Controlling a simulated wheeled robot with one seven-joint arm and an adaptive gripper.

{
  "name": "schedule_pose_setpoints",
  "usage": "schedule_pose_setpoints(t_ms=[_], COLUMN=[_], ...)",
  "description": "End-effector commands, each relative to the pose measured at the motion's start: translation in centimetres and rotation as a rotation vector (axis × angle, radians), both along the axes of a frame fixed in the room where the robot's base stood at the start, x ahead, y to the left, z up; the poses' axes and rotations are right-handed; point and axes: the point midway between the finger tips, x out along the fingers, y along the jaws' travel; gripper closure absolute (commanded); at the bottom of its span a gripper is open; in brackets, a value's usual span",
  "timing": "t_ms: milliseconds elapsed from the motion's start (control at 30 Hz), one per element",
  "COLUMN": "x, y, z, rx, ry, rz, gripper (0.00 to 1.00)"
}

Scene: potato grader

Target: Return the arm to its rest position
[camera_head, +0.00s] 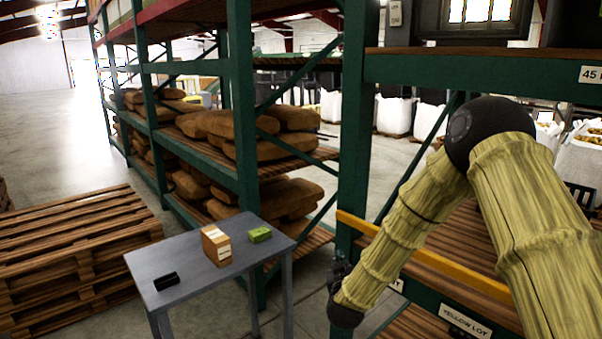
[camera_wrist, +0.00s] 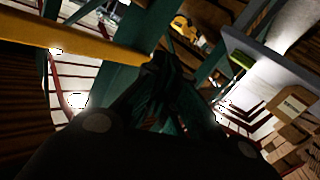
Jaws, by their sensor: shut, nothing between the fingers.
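My arm (camera_head: 535,225), with a bamboo-like yellow-green cover, comes in from the right side of the head view. It bends at a black joint and reaches down to the left. My gripper (camera_head: 339,272) is dark and small there, beside the green rack post and the left end of the yellow rail. In the wrist view my gripper (camera_wrist: 172,75) is shut and empty, with its dark fingers together in the middle.
A yellow rail (camera_head: 440,263) runs along the right rack, close to my gripper; it also shows in the wrist view (camera_wrist: 70,38). A grey table (camera_head: 190,258) holds a cardboard box (camera_head: 216,246), a green box (camera_head: 260,234) and a black item (camera_head: 166,281). Pallets (camera_head: 75,240) are stacked at left.

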Motion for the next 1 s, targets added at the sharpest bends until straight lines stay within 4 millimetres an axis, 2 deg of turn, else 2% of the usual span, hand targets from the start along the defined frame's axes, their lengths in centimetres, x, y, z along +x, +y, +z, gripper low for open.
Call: schedule_pose_setpoints(t_ms=[33, 200, 367, 500, 667, 800, 1000], x=[-1.5, -6.9, -13.1, -19.1, -26.9, -34.1, -45.0], y=[-0.2, -1.0, -2.1, -3.2, -4.7, -6.2, -8.5], z=[-2.8, -10.9, -17.8, -22.9, -27.8, -31.0, -33.8], rx=[0.009, 0.055, 0.100, 0.138, 0.182, 0.216, 0.259], ry=[0.057, 0.243, 0.425, 0.585, 0.774, 0.941, 1.179], rz=[0.013, 0.046, 0.058, 0.056, 0.031, -0.004, -0.081], gripper=[1.00, 1.00, 1.00, 1.00, 1.00, 1.00, 1.00])
